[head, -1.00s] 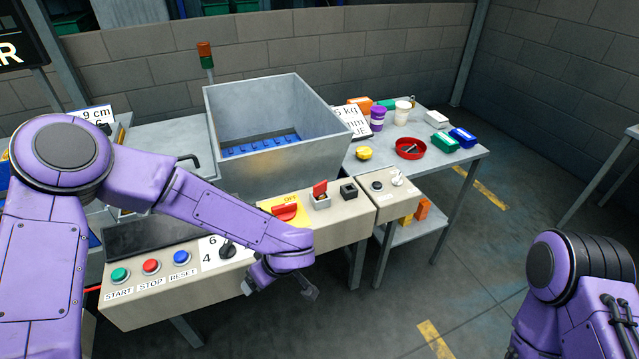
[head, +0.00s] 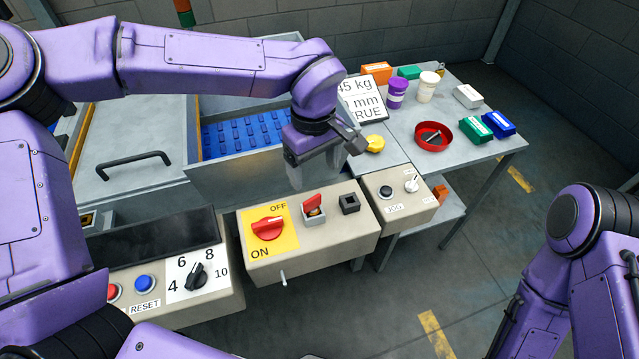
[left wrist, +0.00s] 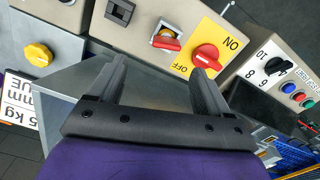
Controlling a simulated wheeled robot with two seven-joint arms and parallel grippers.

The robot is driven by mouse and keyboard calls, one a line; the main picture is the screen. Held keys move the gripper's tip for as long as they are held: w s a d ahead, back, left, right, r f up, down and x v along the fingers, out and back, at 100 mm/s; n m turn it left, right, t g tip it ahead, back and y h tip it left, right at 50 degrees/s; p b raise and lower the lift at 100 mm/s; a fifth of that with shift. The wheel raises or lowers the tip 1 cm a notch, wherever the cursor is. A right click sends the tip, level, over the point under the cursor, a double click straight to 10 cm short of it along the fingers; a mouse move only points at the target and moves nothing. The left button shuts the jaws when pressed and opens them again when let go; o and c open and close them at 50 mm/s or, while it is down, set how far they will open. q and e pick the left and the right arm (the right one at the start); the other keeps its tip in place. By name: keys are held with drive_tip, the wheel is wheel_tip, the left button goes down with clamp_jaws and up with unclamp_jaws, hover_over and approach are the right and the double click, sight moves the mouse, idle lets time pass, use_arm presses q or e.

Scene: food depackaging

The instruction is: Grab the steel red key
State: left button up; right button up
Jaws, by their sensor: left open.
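A red dish (head: 449,133) stands on the side table in the head view. A small steel item (head: 431,137) lies in it, perhaps the key; it is too small to tell its red part. My left gripper (head: 322,160) is open and empty above the back of the control panel, left of the dish and apart from it. In the left wrist view its two fingers (left wrist: 158,78) are spread, with the panel beyond them and no dish in sight. My right arm shows at the right edge, but its gripper does not.
The control panel (head: 305,247) has a red rotary switch (head: 268,229) and a raised red flap (head: 312,203). A yellow knob (head: 375,144) stands near my left gripper. Cups and boxes surround the dish. A grey bin with blue inside (head: 240,135) is behind my left arm.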

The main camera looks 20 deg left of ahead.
sight(312, 198)
use_arm(q)
drive_tip(key=f, duration=0.2)
drive_tip(key=s+f, duration=0.1)
drive_tip(key=f, duration=0.1)
drive_tip(key=shift+s+a+f+p, duration=0.15)
drive_tip(key=shift+f+p, duration=0.25)
wheel_tip(312, 198, down, 4)
drive_tip(key=shift+f+p, duration=0.25)
drive_tip(key=shift+p, duration=0.4)
drive_tip(key=shift+f, duration=0.3)
drive_tip(key=c, duration=1.1)
use_arm(e)
drive_tip(key=shift+s+r, duration=0.25)
drive_tip(key=shift+r, duration=0.9)
